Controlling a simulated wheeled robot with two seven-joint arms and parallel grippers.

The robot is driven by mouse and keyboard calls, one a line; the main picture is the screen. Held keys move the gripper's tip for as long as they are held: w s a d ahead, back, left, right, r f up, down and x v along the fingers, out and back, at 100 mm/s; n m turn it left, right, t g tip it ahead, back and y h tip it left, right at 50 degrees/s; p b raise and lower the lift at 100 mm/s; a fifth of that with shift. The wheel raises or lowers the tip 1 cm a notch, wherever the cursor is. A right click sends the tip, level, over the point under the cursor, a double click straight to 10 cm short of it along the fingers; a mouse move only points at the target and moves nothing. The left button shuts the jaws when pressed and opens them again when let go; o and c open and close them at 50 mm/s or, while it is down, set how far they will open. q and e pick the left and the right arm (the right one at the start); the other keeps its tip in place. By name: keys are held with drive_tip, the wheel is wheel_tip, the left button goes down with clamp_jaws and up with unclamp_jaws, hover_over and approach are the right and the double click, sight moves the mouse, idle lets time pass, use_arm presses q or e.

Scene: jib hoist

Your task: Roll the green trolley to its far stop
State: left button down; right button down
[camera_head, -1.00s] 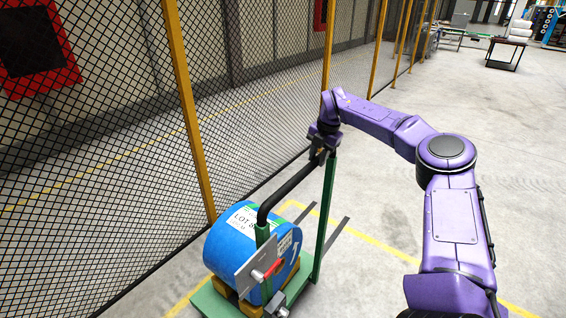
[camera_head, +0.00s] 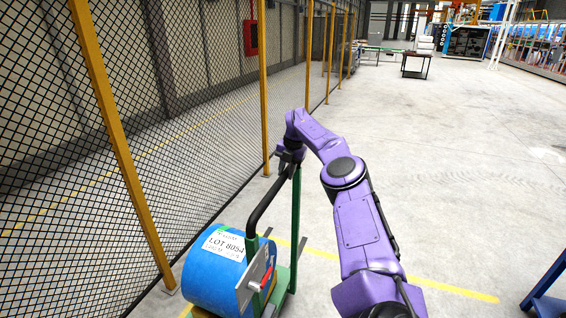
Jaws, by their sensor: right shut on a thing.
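The green trolley (camera_head: 296,215) stands at the lower middle of the head view, close to the mesh fence. Its handle has two green posts and a black crossbar (camera_head: 268,196). A blue coil with a white label reading LOT 8054 (camera_head: 215,272) rides on it. My right gripper (camera_head: 290,158) is shut on the black handle bar near its far end, beside the top of the far post; the fingers are small and partly hidden. My left gripper is not in view. The trolley's near lower part is cut off by the bottom edge. No far stop can be made out.
A mesh fence with yellow posts (camera_head: 122,150) runs along the left. A yellow floor line (camera_head: 450,287) crosses near the trolley. A blue frame (camera_head: 548,290) stands at the lower right. A dark table (camera_head: 415,64) stands far back. The floor ahead and right is clear.

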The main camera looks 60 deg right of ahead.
drive_tip(key=shift+a, duration=0.25)
drive_tip(key=c, duration=1)
unclamp_jaws()
drive_tip(key=shift+r, duration=0.1)
drive_tip(key=shift+o, duration=0.8)
drive_tip(key=shift+s+d, duration=0.15)
drive_tip(key=shift+d, duration=0.1)
drive_tip(key=shift+r, duration=0.1)
drive_tip(key=r, duration=0.4)
drive_tip(key=shift+s+r, duration=0.35)
drive_tip(key=shift+r, duration=0.05)
drive_tip(key=r, duration=0.2)
drive_tip(key=s+r+p, duration=0.1)
drive_tip(key=r, duration=0.2)
drive_tip(key=shift+s+d+r, duration=0.15)
drive_tip(key=shift+s+d, duration=0.05)
